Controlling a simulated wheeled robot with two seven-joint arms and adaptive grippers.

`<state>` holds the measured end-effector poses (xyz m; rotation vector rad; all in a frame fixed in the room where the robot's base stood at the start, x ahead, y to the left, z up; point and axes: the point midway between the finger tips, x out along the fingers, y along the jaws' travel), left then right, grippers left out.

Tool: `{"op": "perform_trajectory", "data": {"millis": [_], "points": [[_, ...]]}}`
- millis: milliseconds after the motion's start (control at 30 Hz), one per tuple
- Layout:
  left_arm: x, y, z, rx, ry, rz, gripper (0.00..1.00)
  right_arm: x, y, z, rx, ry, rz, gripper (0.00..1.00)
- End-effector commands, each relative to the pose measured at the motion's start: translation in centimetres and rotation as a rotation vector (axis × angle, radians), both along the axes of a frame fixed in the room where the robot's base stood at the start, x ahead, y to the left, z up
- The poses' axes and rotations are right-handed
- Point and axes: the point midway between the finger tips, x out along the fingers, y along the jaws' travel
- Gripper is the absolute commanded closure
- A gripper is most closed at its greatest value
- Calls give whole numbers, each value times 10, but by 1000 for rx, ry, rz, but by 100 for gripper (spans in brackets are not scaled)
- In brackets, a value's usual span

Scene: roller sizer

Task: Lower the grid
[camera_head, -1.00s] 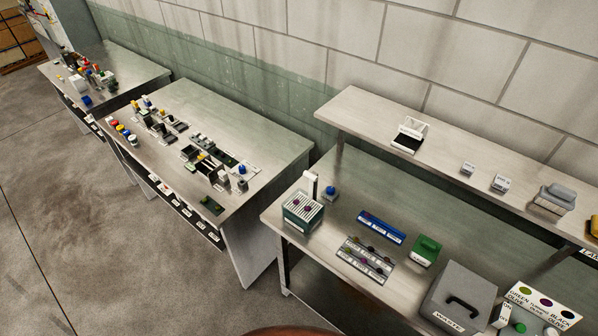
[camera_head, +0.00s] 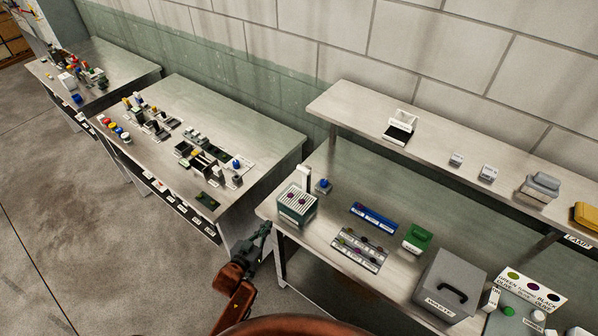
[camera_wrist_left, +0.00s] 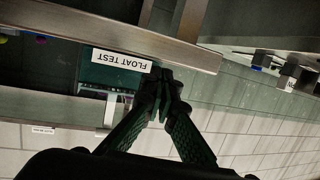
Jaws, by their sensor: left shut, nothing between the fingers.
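The white slatted grid (camera_head: 298,199) sits at the top of a small green box (camera_head: 296,215) at the left front corner of the near bench. Two dark round pieces show on the grid. A white upright post (camera_head: 305,177) and a blue knob (camera_head: 322,184) stand just behind it. My left gripper (camera_head: 266,228) is shut and empty, in front of the bench's left edge, to the left of and below the green box, apart from it. In the left wrist view my closed fingertips (camera_wrist_left: 166,82) are near a "FLOAT TEST" label (camera_wrist_left: 121,61). My right gripper is out of view.
The near bench holds a blue rack (camera_head: 373,218), a grey tray (camera_head: 357,251), a green block (camera_head: 417,238) and a grey waste box (camera_head: 449,284). A raised shelf (camera_head: 450,150) runs behind. A second bench (camera_head: 225,130) stands left across a narrow gap.

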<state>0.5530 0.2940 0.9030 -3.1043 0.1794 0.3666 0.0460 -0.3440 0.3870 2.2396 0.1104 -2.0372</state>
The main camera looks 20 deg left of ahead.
Motion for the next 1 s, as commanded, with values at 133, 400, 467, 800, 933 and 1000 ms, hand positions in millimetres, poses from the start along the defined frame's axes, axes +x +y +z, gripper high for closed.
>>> {"op": "perform_trajectory", "data": {"millis": [133, 400, 467, 800, 933, 1000], "points": [[22, -12, 39, -30, -155, -36, 100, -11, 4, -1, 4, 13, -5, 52], [47, -38, 125, -110, -501, -135, 100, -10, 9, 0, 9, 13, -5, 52], [47, -44, 145, -129, -581, -161, 100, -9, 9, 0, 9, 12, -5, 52], [49, -57, 192, -175, -756, -223, 100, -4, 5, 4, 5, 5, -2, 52], [66, -63, 203, -176, -754, -223, 100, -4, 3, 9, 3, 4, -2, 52], [78, -67, 211, -176, -755, -223, 100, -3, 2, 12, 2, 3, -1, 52]]}}
